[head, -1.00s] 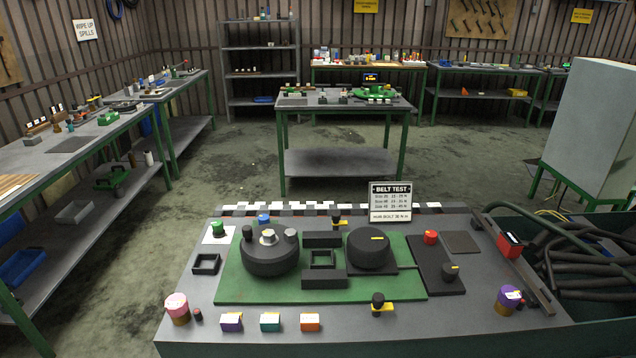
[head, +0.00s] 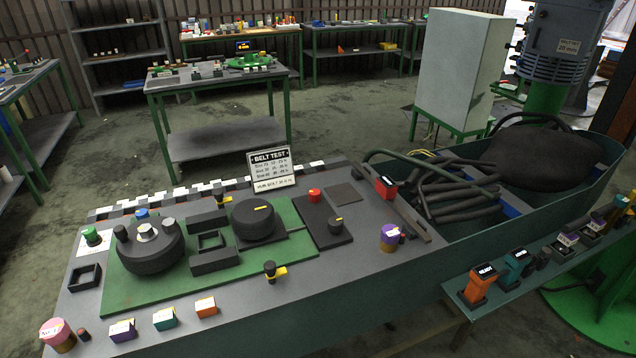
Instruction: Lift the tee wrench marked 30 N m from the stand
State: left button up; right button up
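A narrow stand (head: 455,287) shows at the lower right, with a row of coloured block-like tools on it. An orange tool (head: 479,287) with a dark label is nearest, then a teal tool (head: 513,267). Purple-topped tools (head: 566,241) and further orange and teal ones follow toward the right edge. Their labels are too small to read, so I cannot tell which is the tee wrench marked 30 N m. Neither of my grippers is in view.
A pale cabinet (head: 462,70) stands behind.

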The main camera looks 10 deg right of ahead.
aim_at(598, 224)
jog(key=z, duration=1.85)
